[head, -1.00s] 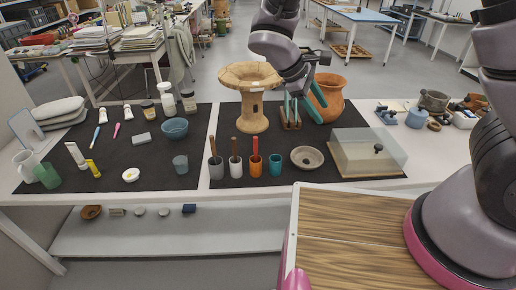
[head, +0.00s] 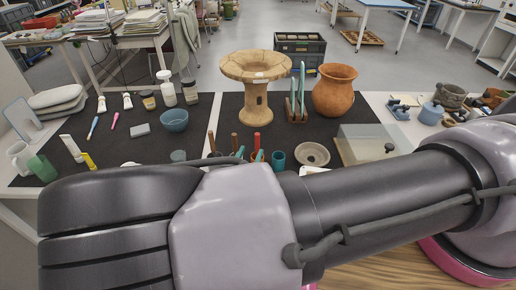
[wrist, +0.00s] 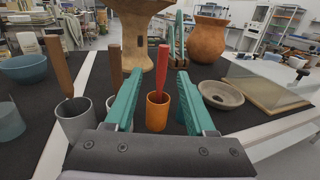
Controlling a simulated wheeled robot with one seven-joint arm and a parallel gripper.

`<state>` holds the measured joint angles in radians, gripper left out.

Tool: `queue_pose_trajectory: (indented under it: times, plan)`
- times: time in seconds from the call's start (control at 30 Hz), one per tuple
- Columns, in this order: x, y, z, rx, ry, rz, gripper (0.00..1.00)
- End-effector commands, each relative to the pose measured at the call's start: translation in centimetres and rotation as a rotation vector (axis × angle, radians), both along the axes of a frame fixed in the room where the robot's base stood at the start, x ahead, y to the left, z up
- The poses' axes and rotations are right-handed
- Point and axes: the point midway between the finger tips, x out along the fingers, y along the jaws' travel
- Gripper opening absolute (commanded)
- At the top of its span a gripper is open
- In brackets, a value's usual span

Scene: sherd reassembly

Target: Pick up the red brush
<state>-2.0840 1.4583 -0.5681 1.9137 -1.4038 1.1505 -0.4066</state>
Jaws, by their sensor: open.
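The red brush (wrist: 162,68) stands upright, handle up, in an orange cup (wrist: 157,115) in the wrist view. Its lower end is hidden inside the cup. My gripper (wrist: 159,76) is open, with one teal finger to the left of the handle and one to the right. The handle appears between the fingers with gaps on both sides; I cannot tell whether it is within their depth. In the head view the red handle (head: 257,141) shows above my arm, close to the fingertips (head: 250,155). My arm hides most of the orange cup there.
Brown-handled tools stand in a grey cup (wrist: 75,122) and a pale cup left of the brush. A teal cup (head: 278,160) and a shallow bowl (head: 312,154) are to its right. Behind stand a pedestal vessel (head: 256,100), a rack with teal pieces (head: 299,92) and a terracotta jar (head: 334,92).

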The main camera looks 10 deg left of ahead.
Motion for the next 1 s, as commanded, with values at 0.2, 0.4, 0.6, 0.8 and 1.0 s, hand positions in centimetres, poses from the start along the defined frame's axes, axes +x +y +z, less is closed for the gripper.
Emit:
queue_pose_trajectory:
  times: [0.2, 0.4, 0.6, 0.8, 1.0]
  plan:
    - [3.6, -0.4, 0.0, -0.001, 0.0, -0.006, 0.55]
    - [5.2, -0.6, 0.0, 0.001, 0.001, -0.004, 0.55]
    - [7.9, -1.1, 0.1, 0.0, -0.001, -0.007, 0.55]
    - [9.9, -1.2, 0.0, 0.001, 0.002, -0.006, 0.55]
    - [9.9, -1.1, 0.0, 0.001, 0.002, -0.005, 0.44]
